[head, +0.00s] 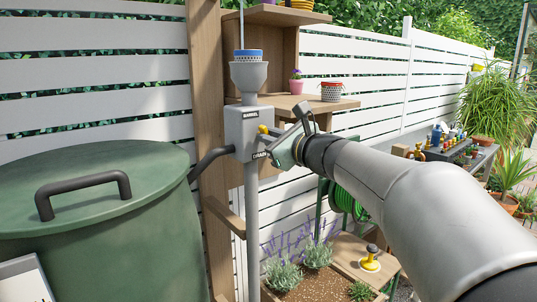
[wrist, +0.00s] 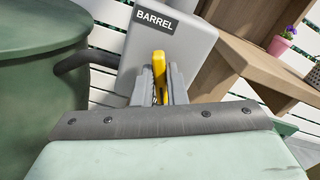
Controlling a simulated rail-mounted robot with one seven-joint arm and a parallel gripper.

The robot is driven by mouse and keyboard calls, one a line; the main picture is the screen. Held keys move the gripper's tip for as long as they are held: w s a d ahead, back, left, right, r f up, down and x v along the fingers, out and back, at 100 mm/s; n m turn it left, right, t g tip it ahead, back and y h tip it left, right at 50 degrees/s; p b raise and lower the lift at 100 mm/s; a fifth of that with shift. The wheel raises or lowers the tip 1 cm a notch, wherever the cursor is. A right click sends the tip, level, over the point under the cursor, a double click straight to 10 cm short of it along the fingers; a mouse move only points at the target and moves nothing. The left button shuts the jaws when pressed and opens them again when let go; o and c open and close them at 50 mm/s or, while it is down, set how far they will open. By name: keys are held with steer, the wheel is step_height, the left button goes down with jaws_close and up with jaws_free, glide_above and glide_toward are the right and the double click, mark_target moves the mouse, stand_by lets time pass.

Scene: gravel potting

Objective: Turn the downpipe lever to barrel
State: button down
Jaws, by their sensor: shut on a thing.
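The grey downpipe diverter box (head: 243,134) is on the pipe, with a BARREL label near its top and a DRAIN label lower down. The yellow lever (head: 263,129) shows at the box's right side, partly hidden by my gripper (head: 273,136). In the wrist view the lever (wrist: 159,64) stands between the two fingers of my gripper (wrist: 161,83), its tip just under the BARREL label (wrist: 154,23). My gripper is shut on the lever. The lever's pivot is hidden.
A green barrel (head: 95,240) with a handled lid stands left, joined to the box by a dark pipe (head: 210,158). A wooden post (head: 207,90) stands behind the box. A shelf (head: 300,103) with pots is close above my gripper. A planter (head: 320,284) stands below.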

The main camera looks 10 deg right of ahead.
steer(key=shift+s+a+f+n+b, duration=0.1)
steer(key=shift+f+n+b, duration=0.05)
steer(key=shift+n+b, duration=3.25)
steer(key=shift+a+f+n+b, duration=0.1)
steer(key=shift+f+n+b, duration=0.05)
steer(key=shift+n+b, duration=3.25)
steer(key=shift+r+b, duration=0.1)
steer(key=shift+b, duration=0.35)
steer(key=c, duration=1.5)
jaws_free()
steer(key=shift+o, duration=0.2)
steer(key=v, duration=1.2)
